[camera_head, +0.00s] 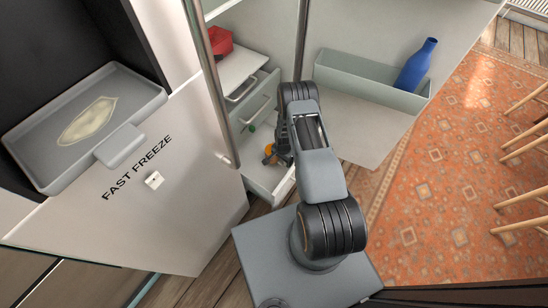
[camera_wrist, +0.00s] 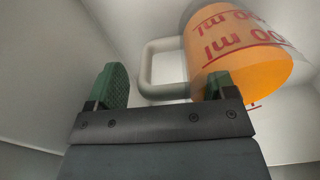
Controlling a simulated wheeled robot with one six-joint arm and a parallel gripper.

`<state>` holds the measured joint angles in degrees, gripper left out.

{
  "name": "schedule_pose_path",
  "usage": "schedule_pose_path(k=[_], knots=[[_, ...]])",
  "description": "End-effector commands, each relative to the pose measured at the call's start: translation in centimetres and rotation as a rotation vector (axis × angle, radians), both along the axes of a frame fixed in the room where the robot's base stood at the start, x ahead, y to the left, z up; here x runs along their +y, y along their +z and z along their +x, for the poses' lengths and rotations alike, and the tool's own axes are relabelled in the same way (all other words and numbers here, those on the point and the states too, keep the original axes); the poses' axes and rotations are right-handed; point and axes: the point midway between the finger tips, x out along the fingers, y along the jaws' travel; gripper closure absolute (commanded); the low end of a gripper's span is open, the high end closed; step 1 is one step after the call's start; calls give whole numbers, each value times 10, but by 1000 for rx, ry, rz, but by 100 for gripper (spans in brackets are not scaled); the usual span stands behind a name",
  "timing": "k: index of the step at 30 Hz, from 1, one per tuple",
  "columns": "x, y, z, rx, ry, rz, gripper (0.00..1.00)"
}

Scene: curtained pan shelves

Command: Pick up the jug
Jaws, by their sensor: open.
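The jug (camera_wrist: 240,50) shows large in the wrist view at the upper right. It is orange with red "ml" markings and has a pale looped handle (camera_wrist: 147,68) on its left side. My gripper (camera_wrist: 165,87) is open, with one green fingertip left of the handle and the other in front of the jug's left part. The handle lies ahead of the gap between them; I cannot tell whether anything touches. In the head view, a small orange part of the jug (camera_head: 268,153) shows in an open drawer, beside my gripper (camera_head: 277,145), which hides much of it.
Pale drawer walls (camera_wrist: 40,75) surround the jug closely. Another drawer (camera_head: 262,95) is above, with a red object (camera_head: 220,42) on the top. A blue bottle (camera_head: 416,66) stands in a grey-green trough (camera_head: 365,80) at right. A grey tray (camera_head: 60,130) is at left.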

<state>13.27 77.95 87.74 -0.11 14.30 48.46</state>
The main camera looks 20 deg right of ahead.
Motion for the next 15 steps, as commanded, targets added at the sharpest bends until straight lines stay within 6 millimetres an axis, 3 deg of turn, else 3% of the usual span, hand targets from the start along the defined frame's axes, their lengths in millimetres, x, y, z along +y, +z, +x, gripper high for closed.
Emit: schedule_pose_path(k=[6,15], knots=[[0,0,0,-1,0,0,25],[0,0,0,0,0,0,54]])
